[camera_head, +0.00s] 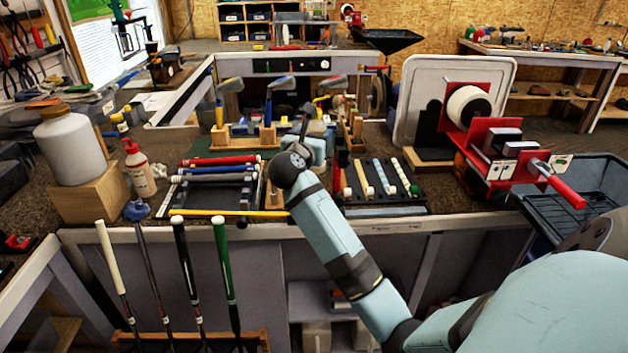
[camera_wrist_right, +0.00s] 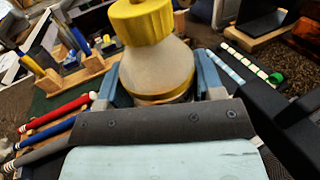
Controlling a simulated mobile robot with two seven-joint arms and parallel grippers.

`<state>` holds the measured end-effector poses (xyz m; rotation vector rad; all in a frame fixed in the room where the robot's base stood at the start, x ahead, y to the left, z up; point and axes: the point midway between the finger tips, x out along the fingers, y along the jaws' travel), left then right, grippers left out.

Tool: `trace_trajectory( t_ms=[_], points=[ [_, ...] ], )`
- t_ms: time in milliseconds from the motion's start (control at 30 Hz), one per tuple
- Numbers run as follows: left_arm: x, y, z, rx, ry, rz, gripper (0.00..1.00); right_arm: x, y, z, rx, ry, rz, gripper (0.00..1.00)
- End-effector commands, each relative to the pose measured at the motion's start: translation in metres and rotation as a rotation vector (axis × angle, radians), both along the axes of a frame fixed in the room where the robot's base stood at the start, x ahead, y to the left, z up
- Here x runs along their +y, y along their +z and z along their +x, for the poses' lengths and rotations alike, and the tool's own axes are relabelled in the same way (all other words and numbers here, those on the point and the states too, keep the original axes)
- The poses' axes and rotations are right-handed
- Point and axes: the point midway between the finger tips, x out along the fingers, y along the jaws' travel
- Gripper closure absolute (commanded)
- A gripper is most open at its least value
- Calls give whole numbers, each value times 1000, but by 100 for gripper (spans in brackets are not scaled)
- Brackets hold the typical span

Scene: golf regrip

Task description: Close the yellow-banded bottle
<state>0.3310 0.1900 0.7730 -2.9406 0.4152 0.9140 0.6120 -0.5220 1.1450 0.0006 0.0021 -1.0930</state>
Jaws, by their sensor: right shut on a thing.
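A pale bottle (camera_wrist_right: 158,70) with a yellow band low on its body and a ribbed yellow cap (camera_wrist_right: 145,22) shows in the right wrist view. The cap sits over the bottle's neck; I cannot tell how tightly it is seated. My right gripper (camera_wrist_right: 158,82) has one blue-grey finger on each side of the bottle and is shut on it. In the head view my right gripper (camera_head: 305,143) is over the middle of the bench, and my own wrist largely hides the bottle. My left gripper is in neither view.
A bottle with a red top (camera_head: 140,170) and a large white jar (camera_head: 70,146) on a wooden block (camera_head: 90,196) stand at the left. Racks of grips (camera_head: 215,180) (camera_head: 378,178) flank my gripper. A red-framed roll holder (camera_head: 490,135) stands at the right.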

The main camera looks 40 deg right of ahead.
Motion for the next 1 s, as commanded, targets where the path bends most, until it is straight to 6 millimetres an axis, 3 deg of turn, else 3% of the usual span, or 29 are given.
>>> trace_trajectory(
  t_ms=[100, 300, 733, 1000],
  points=[
    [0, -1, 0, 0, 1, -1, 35, -1, -33, -1, 6, 0, -4, 100],
    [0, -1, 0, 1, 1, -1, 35, 0, -66, 0, 2, -1, -2, 100],
    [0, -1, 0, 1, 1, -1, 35, 0, -75, 0, 1, -1, 0, 100],
    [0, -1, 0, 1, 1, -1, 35, 0, -112, 0, 2, 0, -1, 100]
  ],
)
